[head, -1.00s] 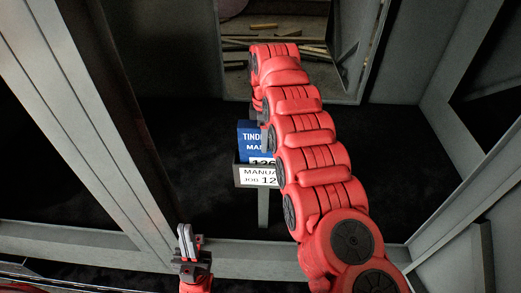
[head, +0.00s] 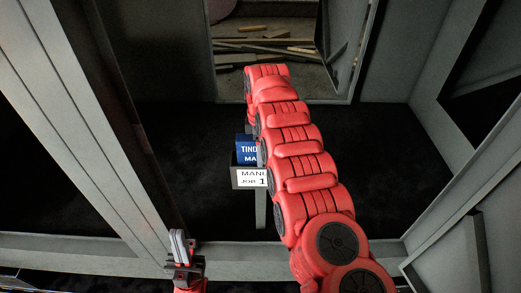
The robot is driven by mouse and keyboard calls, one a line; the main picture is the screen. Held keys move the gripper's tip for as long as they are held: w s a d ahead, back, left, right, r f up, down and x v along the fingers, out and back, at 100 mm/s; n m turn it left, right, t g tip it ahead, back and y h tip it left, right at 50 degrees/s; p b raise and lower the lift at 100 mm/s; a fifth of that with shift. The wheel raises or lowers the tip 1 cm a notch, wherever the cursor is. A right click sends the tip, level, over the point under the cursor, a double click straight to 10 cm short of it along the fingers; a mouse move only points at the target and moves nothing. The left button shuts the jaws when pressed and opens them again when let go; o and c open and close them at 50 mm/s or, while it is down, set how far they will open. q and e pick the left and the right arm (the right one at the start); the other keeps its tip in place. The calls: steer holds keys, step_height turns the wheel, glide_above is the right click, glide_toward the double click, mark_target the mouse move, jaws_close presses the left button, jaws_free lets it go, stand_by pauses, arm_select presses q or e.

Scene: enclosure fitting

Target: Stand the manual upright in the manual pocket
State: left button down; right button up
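The manual (head: 247,149) is blue with white lettering. It stands upright with its lower part inside the manual pocket (head: 235,177), a grey holder on a post with a white label on its front. My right arm reaches up past the right side of the manual and pocket and covers part of both. My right gripper is hidden behind that arm, so its fingers and any hold on the manual cannot be made out. My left gripper (head: 180,247) is at the bottom left, well away from the pocket, its fingers close together with nothing between them.
A grey upright frame post (head: 75,125) crosses the left side, and a grey sill (head: 330,252) runs along the front. Grey panels stand at the right. An opening at the back shows loose planks (head: 270,48). The dark floor around the pocket is clear.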

steer(key=r, duration=0.4)
steer(key=r+b, duration=0.1)
steer(key=r, duration=0.1)
steer(key=shift+w+d+r, duration=0.1)
steer(key=shift+d, duration=0.15)
step_height(320, 180, up, 5)
steer(key=p, duration=0.4)
steer(key=shift+p, duration=0.4)
steer(key=shift+a+r+p, duration=0.1)
steer(key=shift+r+p, duration=0.4)
steer(key=shift+p, duration=0.05)
steer(key=shift+f, duration=0.1)
